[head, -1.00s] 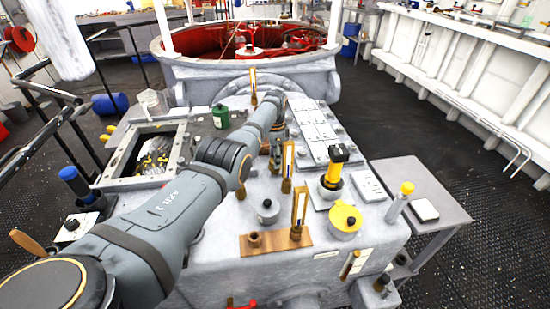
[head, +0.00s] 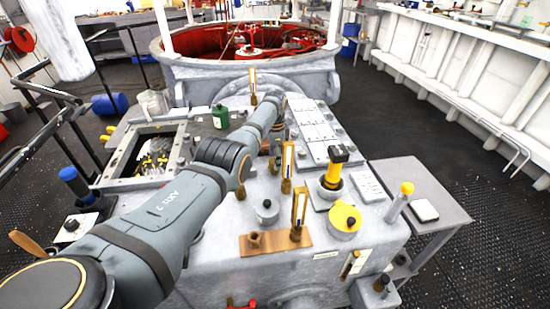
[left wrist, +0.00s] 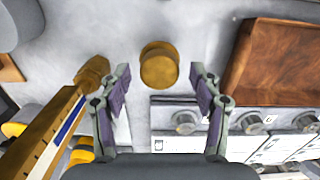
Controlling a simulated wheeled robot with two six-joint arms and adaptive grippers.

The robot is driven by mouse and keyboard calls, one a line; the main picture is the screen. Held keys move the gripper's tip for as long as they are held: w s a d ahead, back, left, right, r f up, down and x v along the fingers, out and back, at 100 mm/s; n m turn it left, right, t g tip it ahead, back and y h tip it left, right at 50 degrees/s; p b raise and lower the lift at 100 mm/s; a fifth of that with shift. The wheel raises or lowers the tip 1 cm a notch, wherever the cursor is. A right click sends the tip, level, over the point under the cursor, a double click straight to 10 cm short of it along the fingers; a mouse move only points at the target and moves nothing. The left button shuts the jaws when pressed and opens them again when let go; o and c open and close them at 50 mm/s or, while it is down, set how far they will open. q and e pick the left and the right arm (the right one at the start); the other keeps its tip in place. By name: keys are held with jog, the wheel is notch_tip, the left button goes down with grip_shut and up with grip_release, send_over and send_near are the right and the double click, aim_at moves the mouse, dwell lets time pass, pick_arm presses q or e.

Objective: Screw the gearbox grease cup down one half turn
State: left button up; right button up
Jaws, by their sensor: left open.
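The grease cup (left wrist: 159,66) is a round brass cap, seen from above in the left wrist view on the pale grey gearbox top. My left gripper (left wrist: 160,79) is open, with one finger on each side of the cap. Grey surface shows between each finger and the cap, so they look apart; the height of the tips over the cap is hard to tell. In the head view my left arm reaches over the gearbox (head: 215,252), and its wrist and gripper are small and partly hidden there. My right gripper is not in view.
A brass-framed gauge (left wrist: 45,135) stands close beside the left finger in the left wrist view. A brown wooden block (left wrist: 270,68) lies at the right. A white plate with knobs (left wrist: 186,122) is near the fingers. A yellow-and-black device (head: 333,170) stands on the gearbox.

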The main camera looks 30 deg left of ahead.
pick_arm(q)
jog(key=shift+r, duration=0.1)
notch_tip(320, 180, up, 12)
dwell(0.6)
